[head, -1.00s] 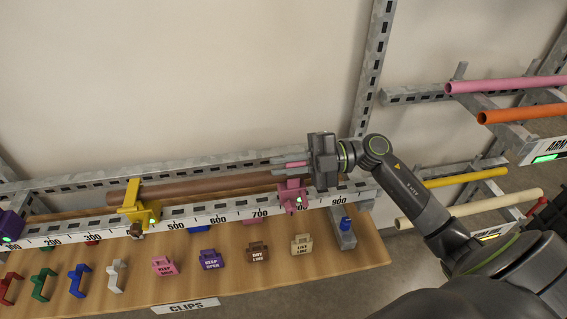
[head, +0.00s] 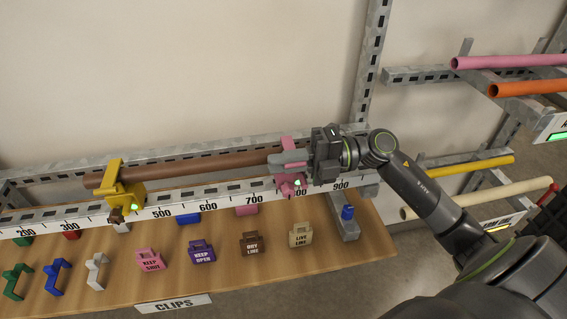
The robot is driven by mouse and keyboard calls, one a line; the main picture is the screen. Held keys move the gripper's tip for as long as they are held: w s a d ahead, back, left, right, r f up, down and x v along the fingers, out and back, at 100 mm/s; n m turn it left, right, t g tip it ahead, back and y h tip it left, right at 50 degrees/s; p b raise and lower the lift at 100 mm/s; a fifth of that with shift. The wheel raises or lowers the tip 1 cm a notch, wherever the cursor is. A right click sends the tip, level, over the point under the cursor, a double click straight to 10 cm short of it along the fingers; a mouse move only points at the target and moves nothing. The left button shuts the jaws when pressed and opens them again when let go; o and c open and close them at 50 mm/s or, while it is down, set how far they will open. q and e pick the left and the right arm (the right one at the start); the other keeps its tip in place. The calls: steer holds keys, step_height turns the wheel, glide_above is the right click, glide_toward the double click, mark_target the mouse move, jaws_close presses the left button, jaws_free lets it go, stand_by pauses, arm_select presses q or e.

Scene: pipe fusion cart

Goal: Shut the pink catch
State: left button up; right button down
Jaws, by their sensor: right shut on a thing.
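My right gripper (head: 285,163) comes in from the right and is shut on the pink catch at the end of the brown pipe (head: 190,170). The fingers hide the middle of the catch, so I cannot tell how far its arm is closed. My left gripper is not in view.
A yellow catch (head: 124,190) holds the pipe's left part. Below the rail, a wooden shelf (head: 215,282) carries several coloured clips and labelled tags, including a pink "keep shut" tag (head: 149,260). Coloured pipes lie on racks at right.

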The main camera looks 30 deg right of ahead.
steer(key=shift+f, duration=0.1)
stand_by(0.3)
steer(key=c, duration=1.5)
jaws_free()
steer(key=shift+s+d, duration=0.15)
steer(key=shift+d, duration=0.3)
steer(key=b+v, duration=0.1)
steer(key=v, duration=1.5)
steer(key=shift+d, duration=0.25)
steer(key=shift+s, duration=0.1)
